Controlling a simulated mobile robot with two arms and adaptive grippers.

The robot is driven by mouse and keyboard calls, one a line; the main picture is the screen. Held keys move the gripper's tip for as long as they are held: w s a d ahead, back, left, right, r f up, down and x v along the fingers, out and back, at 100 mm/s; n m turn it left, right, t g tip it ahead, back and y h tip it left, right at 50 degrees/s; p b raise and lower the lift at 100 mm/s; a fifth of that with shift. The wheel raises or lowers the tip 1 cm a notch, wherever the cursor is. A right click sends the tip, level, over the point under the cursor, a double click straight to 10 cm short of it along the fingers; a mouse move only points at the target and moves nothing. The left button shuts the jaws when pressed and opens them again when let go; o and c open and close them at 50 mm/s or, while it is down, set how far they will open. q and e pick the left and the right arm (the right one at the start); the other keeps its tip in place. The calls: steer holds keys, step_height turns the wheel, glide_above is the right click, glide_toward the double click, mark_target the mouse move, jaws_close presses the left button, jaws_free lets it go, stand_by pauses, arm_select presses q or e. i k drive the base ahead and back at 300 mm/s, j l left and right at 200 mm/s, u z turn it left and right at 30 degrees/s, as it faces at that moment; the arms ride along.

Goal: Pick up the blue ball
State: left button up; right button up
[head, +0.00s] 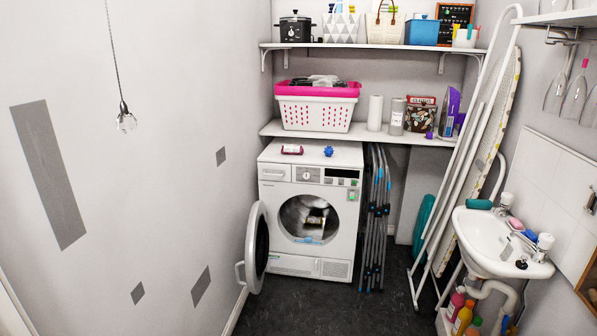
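A small blue spiky ball (328,151) rests on top of the white dryer (312,225), right of the middle of its top. A dark red-and-white item (292,149) lies on the dryer top to the left of the ball, apart from it. The dryer's round door (257,247) hangs open to the left, and a few items show inside the drum. Neither of my grippers is in view.
A shelf (340,133) above the dryer holds a pink-and-white laundry basket (318,104). Folded grey racks (375,220) stand right of the dryer. A tall ironing board (480,160) leans near the sink (492,240). The dark floor (330,312) in front is clear.

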mark_target(328, 150)
steer(key=i+z, duration=0.4)
steer(key=i, duration=1.55)
